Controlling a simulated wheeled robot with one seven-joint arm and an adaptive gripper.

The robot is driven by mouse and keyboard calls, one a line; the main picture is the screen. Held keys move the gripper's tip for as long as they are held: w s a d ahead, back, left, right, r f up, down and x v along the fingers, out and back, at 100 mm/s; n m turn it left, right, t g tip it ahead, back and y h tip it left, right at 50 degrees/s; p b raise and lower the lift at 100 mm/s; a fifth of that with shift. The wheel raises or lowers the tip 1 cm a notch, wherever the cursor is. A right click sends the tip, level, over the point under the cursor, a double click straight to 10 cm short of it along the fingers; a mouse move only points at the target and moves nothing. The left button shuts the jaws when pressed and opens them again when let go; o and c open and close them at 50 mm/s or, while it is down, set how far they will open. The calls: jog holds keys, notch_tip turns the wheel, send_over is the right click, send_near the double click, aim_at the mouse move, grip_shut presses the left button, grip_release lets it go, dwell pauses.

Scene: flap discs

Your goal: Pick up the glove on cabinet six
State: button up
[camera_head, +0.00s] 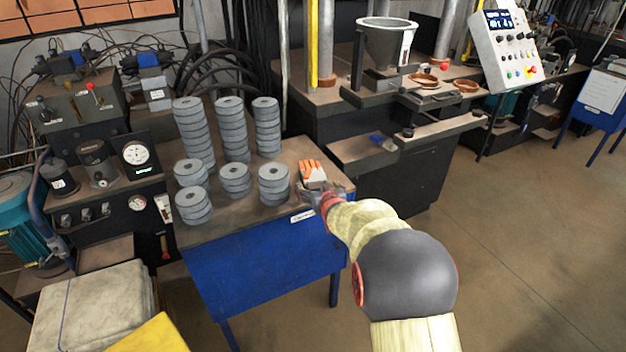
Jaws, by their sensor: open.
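The glove (313,170) is orange and white and lies on the brown top of the blue cabinet (262,283), near its right front corner. My gripper (317,190) is open at the near side of the glove, with my arm reaching in from the lower right. The fingers are small in this view, and I cannot tell whether they touch the glove. A white label sits on the cabinet's front edge, too small to read.
Several stacks of grey flap discs (233,180) stand on the cabinet top left of the glove. A machine with gauges (135,155) stands further left. A hopper machine (385,45) stands behind to the right. Open floor (520,230) lies at the right.

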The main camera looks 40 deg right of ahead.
jog(key=shift+c, duration=1.2)
jog(key=c, duration=1)
jog(key=shift+o, duration=0.2)
